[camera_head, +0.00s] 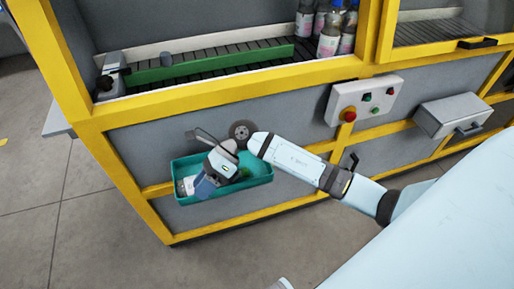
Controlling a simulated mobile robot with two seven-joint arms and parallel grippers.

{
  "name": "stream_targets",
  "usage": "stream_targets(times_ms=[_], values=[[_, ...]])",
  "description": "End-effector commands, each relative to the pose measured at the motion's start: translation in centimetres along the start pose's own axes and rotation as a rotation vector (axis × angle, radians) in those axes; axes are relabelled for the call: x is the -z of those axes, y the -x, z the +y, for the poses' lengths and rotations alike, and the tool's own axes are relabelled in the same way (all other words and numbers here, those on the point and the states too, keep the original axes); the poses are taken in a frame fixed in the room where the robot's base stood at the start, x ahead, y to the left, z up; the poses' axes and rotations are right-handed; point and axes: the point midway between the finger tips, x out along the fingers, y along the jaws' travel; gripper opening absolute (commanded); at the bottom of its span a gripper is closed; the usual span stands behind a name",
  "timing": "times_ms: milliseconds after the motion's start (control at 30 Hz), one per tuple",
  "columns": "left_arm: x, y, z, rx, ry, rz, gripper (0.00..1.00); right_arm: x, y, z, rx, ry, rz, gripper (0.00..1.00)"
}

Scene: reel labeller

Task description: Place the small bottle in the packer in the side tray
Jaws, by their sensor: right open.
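The side tray (258,182) is a teal open bin on the front of the yellow-framed machine. A small pale bottle (186,187) appears to lie at its left end, partly hidden. My right gripper (194,162) is over the tray's left half, beside the bottle, with its jaws apart. I cannot tell whether the gripper touches the bottle. My left gripper does not show.
Several bottles (329,38) with pink labels stand on the conveyor inside the machine, beyond a green guide rail (212,63). A control box (364,99) with a red button and a grey box (455,115) jut from the front panel. The floor at left is clear.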

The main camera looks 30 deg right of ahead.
Motion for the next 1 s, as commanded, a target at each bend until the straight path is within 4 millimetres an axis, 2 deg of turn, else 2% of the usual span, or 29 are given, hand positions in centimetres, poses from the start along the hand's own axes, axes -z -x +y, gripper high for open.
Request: stream_targets(times_ms=[33,100,200,267,367,433,500,600,633,667,700,800,1000], values=[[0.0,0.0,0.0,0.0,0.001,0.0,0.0,-0.8,-1.6,2.1,-0.089,-0.114,-0.203,0.43],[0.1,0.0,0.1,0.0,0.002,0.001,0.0,-2.5,-1.8,4.1,-0.2,-0.307,-0.483,0.43],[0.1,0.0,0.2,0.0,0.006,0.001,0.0,-3.4,-0.4,4.8,-0.344,-0.654,-0.857,0.43],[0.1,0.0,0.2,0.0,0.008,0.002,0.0,-2.7,0.9,4.1,-0.419,-0.895,-1.062,0.43],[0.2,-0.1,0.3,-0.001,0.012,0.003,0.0,1.1,2.4,2.0,-0.522,-1.346,-1.362,0.43],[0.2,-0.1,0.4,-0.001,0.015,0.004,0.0,5.3,2.5,0.6,-0.574,-1.677,-1.529,0.43],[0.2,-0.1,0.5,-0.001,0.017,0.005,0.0,9.8,1.7,0.0,-0.608,-1.991,-1.649,0.43],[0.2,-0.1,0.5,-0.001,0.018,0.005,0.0,15.3,-0.2,0.5,-0.629,-2.373,-1.742,0.43],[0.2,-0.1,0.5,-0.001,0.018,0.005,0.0,16.6,-0.7,0.8,-0.631,-2.464,-1.755,0.43],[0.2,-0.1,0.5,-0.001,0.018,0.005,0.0,17.7,-1.2,1.1,0.623,2.515,1.743,0.43],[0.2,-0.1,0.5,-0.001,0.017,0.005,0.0,18.8,-1.8,1.5,0.596,2.481,1.668,0.43],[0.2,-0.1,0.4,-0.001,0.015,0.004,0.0,20.5,-2.7,2.2,0.551,2.431,1.559,0.43],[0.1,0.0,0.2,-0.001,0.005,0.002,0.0,20.8,-2.9,2.4,0.541,2.42,1.533,0.43]])
